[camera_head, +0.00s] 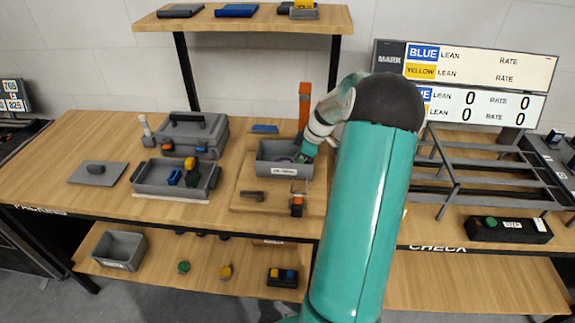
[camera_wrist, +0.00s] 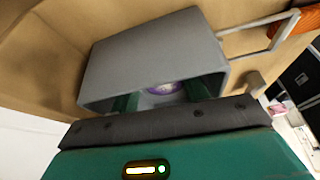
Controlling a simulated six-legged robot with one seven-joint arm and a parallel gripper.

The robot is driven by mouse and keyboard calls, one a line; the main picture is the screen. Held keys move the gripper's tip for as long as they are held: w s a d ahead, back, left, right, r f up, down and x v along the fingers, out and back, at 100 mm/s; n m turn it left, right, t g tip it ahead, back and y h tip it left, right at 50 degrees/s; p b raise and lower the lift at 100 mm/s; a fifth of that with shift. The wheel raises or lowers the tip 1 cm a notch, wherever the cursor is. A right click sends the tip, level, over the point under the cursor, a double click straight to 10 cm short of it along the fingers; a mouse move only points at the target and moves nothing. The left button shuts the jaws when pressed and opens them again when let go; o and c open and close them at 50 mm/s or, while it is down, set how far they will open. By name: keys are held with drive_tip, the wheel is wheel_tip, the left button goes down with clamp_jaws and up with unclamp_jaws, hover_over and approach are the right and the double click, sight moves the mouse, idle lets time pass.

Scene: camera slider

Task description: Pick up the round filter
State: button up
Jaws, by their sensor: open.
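The round filter (camera_wrist: 165,88), a round purple and pale disc, lies inside a grey bin (camera_wrist: 150,50) in the wrist view. Its lower part is cut off by my gripper's body. The teal fingers of my gripper (camera_wrist: 162,98) are apart, one on each side of the filter, and reach into the bin's mouth. In the head view my gripper (camera_head: 304,153) dips into the same labelled grey bin (camera_head: 284,171) from the right. The filter is too small there to make out clearly. I cannot tell whether the fingers touch it.
An orange upright post (camera_head: 304,105) stands behind the bin. A grey tray (camera_head: 150,185) with coloured blocks and a grey case (camera_head: 195,132) stand left. A metal rack (camera_head: 480,170) stands right.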

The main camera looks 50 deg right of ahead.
clamp_jaws()
idle(0.3)
